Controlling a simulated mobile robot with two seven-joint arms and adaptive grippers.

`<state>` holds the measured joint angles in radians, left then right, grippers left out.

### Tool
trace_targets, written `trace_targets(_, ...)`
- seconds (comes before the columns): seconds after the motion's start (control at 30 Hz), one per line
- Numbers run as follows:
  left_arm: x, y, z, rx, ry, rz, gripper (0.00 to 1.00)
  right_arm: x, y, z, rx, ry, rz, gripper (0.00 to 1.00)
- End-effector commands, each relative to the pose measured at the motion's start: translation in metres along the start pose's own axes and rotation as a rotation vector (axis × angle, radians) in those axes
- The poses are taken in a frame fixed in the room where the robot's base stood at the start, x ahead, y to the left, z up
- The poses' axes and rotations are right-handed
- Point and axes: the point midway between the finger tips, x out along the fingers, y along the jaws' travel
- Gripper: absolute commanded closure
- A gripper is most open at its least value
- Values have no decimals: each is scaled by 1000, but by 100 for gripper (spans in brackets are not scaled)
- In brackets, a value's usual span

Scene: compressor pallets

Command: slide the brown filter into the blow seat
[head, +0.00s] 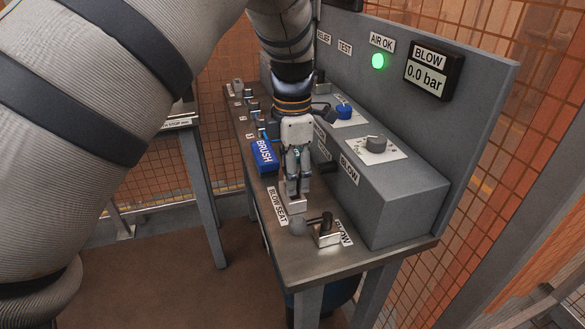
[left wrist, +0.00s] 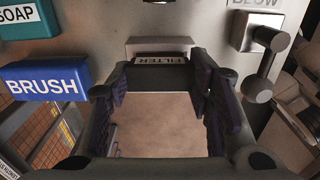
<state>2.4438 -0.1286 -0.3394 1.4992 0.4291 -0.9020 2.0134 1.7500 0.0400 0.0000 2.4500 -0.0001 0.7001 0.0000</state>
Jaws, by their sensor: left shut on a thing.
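My left gripper (head: 296,189) points down over the front of the bench, beside the BLOW SEAT label (head: 277,206). My right gripper is out of view.
A lever with a round knob (head: 298,227) stands close to the seat, on its near side. The blue BRUSH block (head: 264,155) is on the far side. A grey control box (head: 395,195) and an upright panel (head: 470,120) with a green light bound the back.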

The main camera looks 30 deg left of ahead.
Motion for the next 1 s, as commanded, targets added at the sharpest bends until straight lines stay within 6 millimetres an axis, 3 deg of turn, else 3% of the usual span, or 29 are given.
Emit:
trace_targets(0.53, 14, 0, 0, 0, 0, 0, 98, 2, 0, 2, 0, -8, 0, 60)
trace_targets(0.57, 13, 0, 0, 0, 0, 1, 47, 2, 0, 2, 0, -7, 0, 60)
trace_targets(0.63, 13, 0, 0, 0, 0, 1, 31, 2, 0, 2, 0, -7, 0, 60)
trace_targets(1.0, 7, 0, 0, 1, -1, 1, 30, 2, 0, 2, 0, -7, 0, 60)
